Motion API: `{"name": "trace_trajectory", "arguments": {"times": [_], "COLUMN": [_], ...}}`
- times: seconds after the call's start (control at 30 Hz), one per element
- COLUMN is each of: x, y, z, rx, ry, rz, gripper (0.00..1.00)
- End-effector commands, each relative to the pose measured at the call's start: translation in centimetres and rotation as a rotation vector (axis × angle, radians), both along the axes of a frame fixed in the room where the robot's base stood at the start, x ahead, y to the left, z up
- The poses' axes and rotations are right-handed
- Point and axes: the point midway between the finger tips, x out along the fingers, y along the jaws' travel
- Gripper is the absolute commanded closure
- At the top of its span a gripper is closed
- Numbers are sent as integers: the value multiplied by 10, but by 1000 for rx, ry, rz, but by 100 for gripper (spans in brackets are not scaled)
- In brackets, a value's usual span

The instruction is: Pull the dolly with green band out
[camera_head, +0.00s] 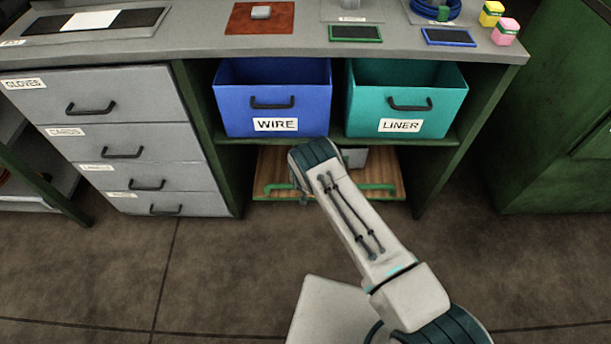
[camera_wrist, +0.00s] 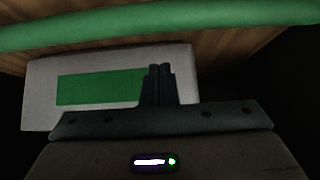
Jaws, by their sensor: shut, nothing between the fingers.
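The wooden dolly (camera_head: 275,168) sits low under the bench, below the two bins. It has a green bar handle (camera_head: 375,188) along its front edge. In the wrist view the green handle (camera_wrist: 160,27) crosses the top of the picture, with wood behind it. A pale grey box (camera_head: 355,157) shows over the dolly, partly behind my arm. In the wrist view a pale grey block (camera_wrist: 40,95) carries a green rectangle (camera_wrist: 100,87). My gripper (camera_wrist: 160,70) is shut and empty, its fingers overlapping the block's right part and apart from the handle in the picture.
A blue WIRE bin (camera_head: 235,105) and a teal LINER bin (camera_head: 365,115) stand on the shelf just above. Grey drawers (camera_head: 150,108) are at left, and a green cabinet leg (camera_head: 445,160) is at right. The floor (camera_head: 220,270) in front is clear.

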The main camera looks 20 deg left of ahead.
Motion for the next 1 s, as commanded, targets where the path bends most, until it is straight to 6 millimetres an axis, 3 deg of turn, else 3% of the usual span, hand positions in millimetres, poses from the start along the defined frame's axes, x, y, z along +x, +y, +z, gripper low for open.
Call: {"name": "trace_trajectory", "arguments": {"times": [0.1,0.5,1.0], "x": [9,-27,-30], "y": [4,-6,-7], "z": [-15,-18,-19], "rx": [1,-1,0], "ry": [0,2,1], "rz": [2,2,2], "gripper": [100,100,100]}}
